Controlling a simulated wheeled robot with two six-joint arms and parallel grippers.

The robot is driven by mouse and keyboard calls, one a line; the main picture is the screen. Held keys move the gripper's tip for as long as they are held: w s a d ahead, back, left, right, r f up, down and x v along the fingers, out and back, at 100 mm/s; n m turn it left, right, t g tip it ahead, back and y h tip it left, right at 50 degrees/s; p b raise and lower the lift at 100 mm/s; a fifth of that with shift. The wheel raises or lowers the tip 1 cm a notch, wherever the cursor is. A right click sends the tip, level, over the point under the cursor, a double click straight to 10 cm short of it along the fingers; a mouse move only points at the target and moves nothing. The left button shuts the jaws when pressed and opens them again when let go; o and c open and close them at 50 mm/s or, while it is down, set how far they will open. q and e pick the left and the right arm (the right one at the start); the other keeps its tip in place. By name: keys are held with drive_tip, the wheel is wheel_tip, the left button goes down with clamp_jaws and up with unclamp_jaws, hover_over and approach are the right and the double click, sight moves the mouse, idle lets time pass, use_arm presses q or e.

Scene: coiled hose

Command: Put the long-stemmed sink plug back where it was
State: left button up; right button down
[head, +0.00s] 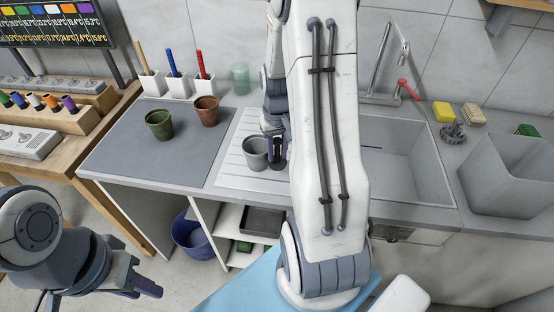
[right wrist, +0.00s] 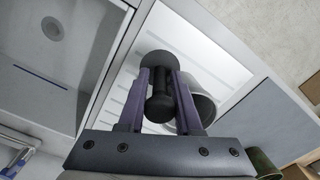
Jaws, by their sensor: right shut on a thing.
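The long-stemmed sink plug (right wrist: 157,67) is dark, with a round disc at one end and a thick rounded part between my fingers. My right gripper (right wrist: 162,85) is shut on it, over the ribbed white drainboard (head: 235,170). In the head view my right gripper (head: 278,152) is beside a grey pot (head: 255,153), and my arm hides much of the area. The sink basin (head: 405,170) is to its right; its drain hole (right wrist: 52,28) shows in the right wrist view. My left gripper (head: 146,284) is low at the left, away from the counter; its finger gap is unclear.
A green pot (head: 159,124) and a brown pot (head: 206,109) stand on the grey mat (head: 130,145). A faucet (head: 388,75) rises behind the basin. Sponges (head: 443,112), a dark round item (head: 453,133) and a grey bin (head: 510,175) are at right.

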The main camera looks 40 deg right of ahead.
sight(277, 161)
drive_tip(key=shift+f, duration=2.05)
drive_tip(key=shift+f, duration=0.15)
drive_tip(key=c, duration=0.6)
unclamp_jaws()
